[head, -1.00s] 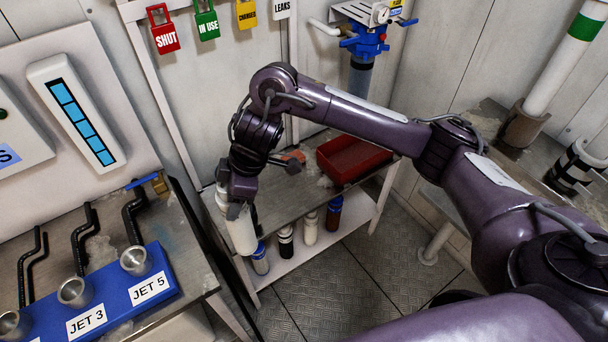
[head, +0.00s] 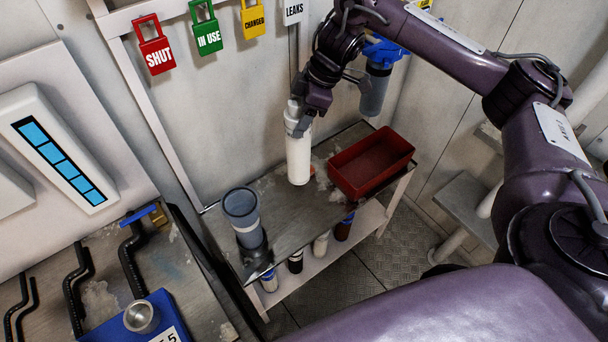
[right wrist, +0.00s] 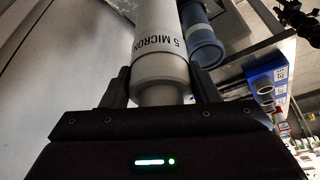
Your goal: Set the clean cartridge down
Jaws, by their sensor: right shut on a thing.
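My right gripper (head: 298,122) is shut on the upper part of a white cartridge (head: 298,158). The cartridge is upright, its lower end over the back of the grey bench top (head: 292,228); I cannot tell whether it touches. In the right wrist view the cartridge (right wrist: 160,45) sits between both fingers and reads "5 MICRON". A blue-grey open cup (head: 242,205) stands at the bench's left end, left of the cartridge and apart from it. It also shows behind the cartridge in the right wrist view (right wrist: 205,48). My left gripper is not in view.
A red tray (head: 345,184) stands on the bench just right of the cartridge. Several bottles (head: 321,244) stand on the shelf below. A blue-headed filter housing (head: 373,93) hangs behind, near my right arm. The bench top between cup and tray is mostly clear.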

